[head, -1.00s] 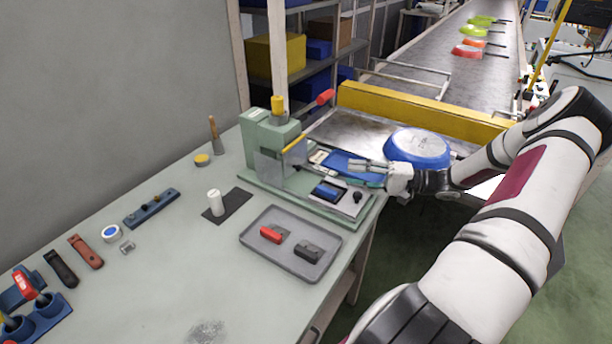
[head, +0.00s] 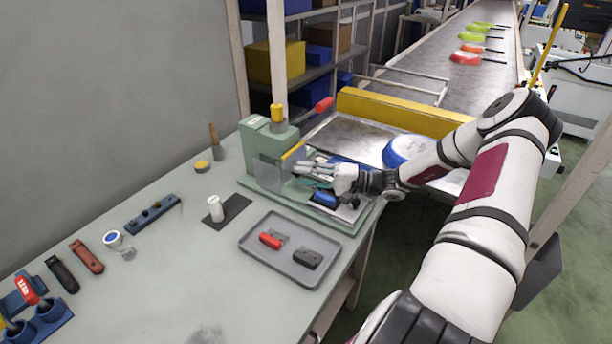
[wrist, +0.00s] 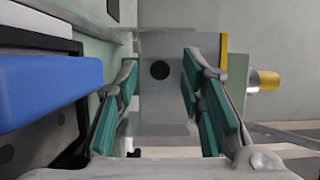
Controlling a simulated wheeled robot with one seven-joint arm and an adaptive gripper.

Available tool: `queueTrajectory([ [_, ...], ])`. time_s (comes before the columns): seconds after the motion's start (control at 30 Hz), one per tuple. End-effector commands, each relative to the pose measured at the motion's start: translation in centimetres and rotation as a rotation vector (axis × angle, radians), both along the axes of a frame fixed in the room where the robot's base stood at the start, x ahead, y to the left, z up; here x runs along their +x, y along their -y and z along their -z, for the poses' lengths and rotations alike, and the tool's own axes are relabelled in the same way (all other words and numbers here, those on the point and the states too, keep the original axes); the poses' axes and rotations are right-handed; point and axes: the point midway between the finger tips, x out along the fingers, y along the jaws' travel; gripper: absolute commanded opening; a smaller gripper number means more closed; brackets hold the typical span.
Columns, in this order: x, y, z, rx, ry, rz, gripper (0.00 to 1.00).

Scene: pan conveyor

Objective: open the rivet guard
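The green riveting press (head: 262,135) stands at the right end of the bench. Its rivet guard (head: 291,170) is a clear panel with a yellow edge bar at the front of the press. In the wrist view the guard (wrist: 215,105) appears ahead as a pale see-through pane, its yellow strip right of the fingers. My gripper (head: 300,173) is open, with its fingers pointing at the guard from the right. In the wrist view my gripper (wrist: 160,68) has its teal pads wide apart with nothing held between them. Whether a fingertip touches the guard cannot be told.
A blue block (wrist: 50,90) lies close left of my fingers in the wrist view. A blue pan (head: 398,152) sits on the metal surface behind my forearm. A grey tray (head: 262,262) with red and dark pieces lies in front of the press. A red-tipped lever (head: 324,104) rises behind it.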

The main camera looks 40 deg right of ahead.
Motion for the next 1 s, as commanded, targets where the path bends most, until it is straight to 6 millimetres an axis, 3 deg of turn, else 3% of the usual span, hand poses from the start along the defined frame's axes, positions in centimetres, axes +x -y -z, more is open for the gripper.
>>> queueTrajectory([
  [0.27, 0.09, -0.1, 0.01, 0.001, -0.001, 0.0, 0.36],
  [0.4, 0.08, -0.09, 0.01, 0.001, -0.001, 0.0, 0.04],
  [0.43, 0.07, -0.08, 0.01, 0.001, -0.001, 0.0, 0.0],
  [1.0, -0.72, 0.17, -0.75, -0.035, -0.09, -0.001, 0.0],
])
